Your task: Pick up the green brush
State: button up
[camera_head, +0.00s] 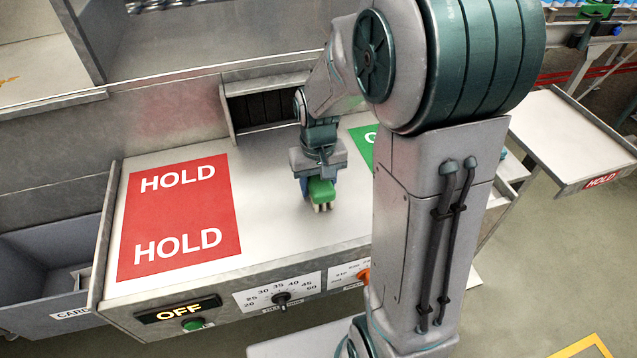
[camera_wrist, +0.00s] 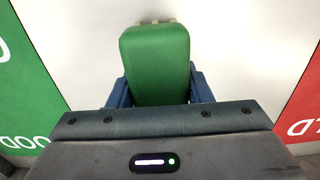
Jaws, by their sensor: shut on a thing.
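The green brush (camera_head: 321,191) is a small green block with pale bristles showing at its lower end. In the head view it is at my gripper (camera_head: 319,181), over the white work surface between the red HOLD panel and the green panel. In the wrist view the green brush (camera_wrist: 156,62) stands between the two blue fingers of my gripper (camera_wrist: 158,88), which are shut on its sides. I cannot tell whether the bristles touch the surface. Part of the brush is hidden by the gripper body.
The red HOLD panel (camera_head: 180,215) lies on the worktop (camera_head: 270,215) to the left, and a green panel (camera_head: 363,144) lies to the right, partly hidden by my arm. A dark opening (camera_head: 265,108) is behind. Knobs and an OFF display (camera_head: 178,308) line the front. A grey bin (camera_head: 40,265) stands left.

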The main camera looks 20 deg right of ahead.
jog(key=r, duration=0.3)
jog(key=r+b, duration=0.1)
jog(key=shift+s+d+r, duration=0.15)
jog(key=shift+s+d, duration=0.05)
jog(key=shift+d, duration=0.05)
jog(key=s+d+r+b, duration=0.1)
jog(key=s+d+r, duration=0.5)
jog(key=s+d, duration=0.1)
jog(key=shift+s+d+r+b, duration=0.25)
jog(key=shift+s+d+b, duration=0.1)
jog(key=shift+s, duration=0.15)
jog(key=shift+o, duration=1.1)
